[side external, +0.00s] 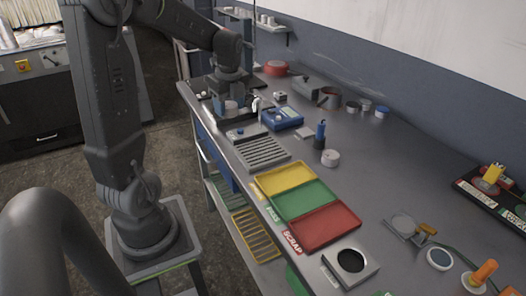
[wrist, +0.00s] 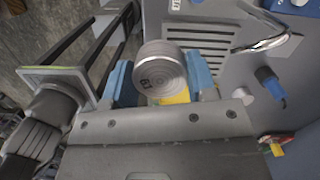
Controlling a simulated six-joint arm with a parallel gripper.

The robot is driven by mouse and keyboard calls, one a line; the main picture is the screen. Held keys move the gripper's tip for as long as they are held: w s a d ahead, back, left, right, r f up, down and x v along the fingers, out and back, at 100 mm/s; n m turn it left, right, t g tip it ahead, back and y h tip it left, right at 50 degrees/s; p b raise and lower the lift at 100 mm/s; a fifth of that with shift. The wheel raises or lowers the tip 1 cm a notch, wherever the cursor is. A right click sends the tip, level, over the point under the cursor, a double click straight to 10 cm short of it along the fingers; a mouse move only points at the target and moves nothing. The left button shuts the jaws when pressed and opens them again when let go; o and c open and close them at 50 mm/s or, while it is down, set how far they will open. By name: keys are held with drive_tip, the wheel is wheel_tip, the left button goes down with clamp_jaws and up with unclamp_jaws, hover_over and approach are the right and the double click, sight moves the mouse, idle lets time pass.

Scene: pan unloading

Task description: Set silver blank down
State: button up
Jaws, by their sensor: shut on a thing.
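The silver blank (wrist: 160,68) is a short round metal cylinder with a dark mark on its side, filling the gap between the blue fingers in the wrist view. My gripper (wrist: 161,76) is shut on it. In the side external view my gripper (side external: 232,106) is at the far left end of the bench, near the blue device. The blank is small and partly hidden there, and I cannot tell its height above the bench. The yellow tray (side external: 285,178), green tray (side external: 305,200) and red tray (side external: 325,226) lie in a row, empty.
A grey slotted rack (side external: 262,152) lies between my gripper and the trays. The blue device (side external: 282,118), a blue bottle (side external: 320,134) and a white roll (side external: 330,158) stand nearby. A block with a round hole (side external: 363,271) is beyond the red tray.

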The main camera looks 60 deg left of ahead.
drive_tip(key=shift+s+a, duration=0.25)
drive_tip(key=shift+s, duration=0.6)
drive_tip(key=shift+s+f+n, duration=0.1)
drive_tip(key=shift+f+n, duration=0.05)
drive_tip(key=shift+n, duration=0.15)
hover_over(261, 151)
wheel_tip(261, 151, down, 7)
drive_tip(key=shift+d+r, duration=0.15)
drive_tip(key=shift+f, duration=2.05)
drive_tip(key=shift+f, duration=0.15)
drive_tip(key=o, duration=1)
